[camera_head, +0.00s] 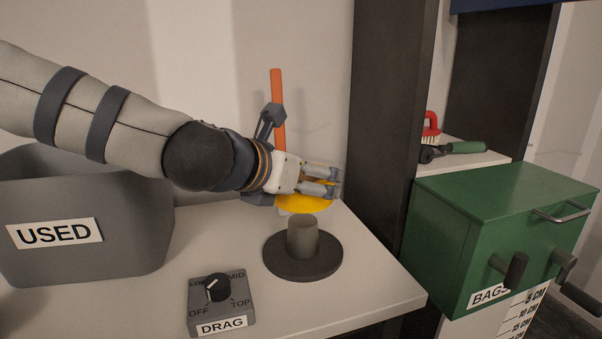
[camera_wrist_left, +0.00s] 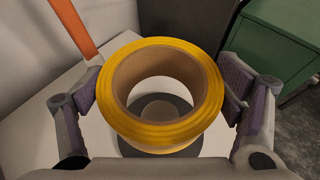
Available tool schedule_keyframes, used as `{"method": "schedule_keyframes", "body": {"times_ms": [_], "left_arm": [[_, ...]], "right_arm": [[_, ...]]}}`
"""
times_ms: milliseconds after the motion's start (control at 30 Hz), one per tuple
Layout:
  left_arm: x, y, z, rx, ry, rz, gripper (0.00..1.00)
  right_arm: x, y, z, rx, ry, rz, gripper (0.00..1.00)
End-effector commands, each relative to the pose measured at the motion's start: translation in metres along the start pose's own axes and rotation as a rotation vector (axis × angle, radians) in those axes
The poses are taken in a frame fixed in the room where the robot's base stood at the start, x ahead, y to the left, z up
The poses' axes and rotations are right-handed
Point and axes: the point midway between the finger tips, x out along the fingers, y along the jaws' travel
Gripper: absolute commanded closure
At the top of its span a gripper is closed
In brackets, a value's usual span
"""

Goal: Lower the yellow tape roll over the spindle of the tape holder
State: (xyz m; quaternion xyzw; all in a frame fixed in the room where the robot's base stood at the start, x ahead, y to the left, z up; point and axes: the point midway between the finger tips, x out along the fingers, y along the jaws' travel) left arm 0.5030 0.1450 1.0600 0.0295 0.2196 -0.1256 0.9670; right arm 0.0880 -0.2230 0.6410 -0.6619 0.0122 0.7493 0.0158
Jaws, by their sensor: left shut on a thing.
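The yellow tape roll (camera_head: 305,204) is held by my left gripper (camera_head: 326,183), partly hidden behind its fingers. In the left wrist view the roll (camera_wrist_left: 160,132) sits between the two finger pads, its hole facing the camera. The tape holder has a round dark base (camera_head: 303,269) on the bench and a short grey upright spindle (camera_head: 302,239). The roll is above the spindle, slightly behind it in the head view. Through the roll's hole the spindle top (camera_wrist_left: 159,110) shows, toward the lower part of the opening. My right gripper is not in view.
A grey bin marked USED (camera_head: 90,230) stands at the left. A DRAG dial box (camera_head: 220,303) sits at the front of the bench. An orange rod with a clamp (camera_head: 277,100) rises behind my gripper. A dark post (camera_head: 385,120) and green BAGS box (camera_head: 500,230) are at the right.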

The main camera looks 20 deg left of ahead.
Motion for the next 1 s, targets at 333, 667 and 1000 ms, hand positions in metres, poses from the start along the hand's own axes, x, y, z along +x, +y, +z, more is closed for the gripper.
{"method": "schedule_keyframes", "body": {"times_ms": [333, 667, 1000], "left_arm": [[0.019, 0.000, -0.038, -0.005, 0.009, -0.001, 0.46], [0.025, 0.000, -0.052, -0.002, 0.001, 0.000, 0.46], [0.024, 0.000, -0.051, -0.001, -0.003, 0.001, 0.01]], "right_arm": [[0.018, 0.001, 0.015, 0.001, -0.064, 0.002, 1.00], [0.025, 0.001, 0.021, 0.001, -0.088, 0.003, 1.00], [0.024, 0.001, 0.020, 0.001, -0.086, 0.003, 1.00]]}}
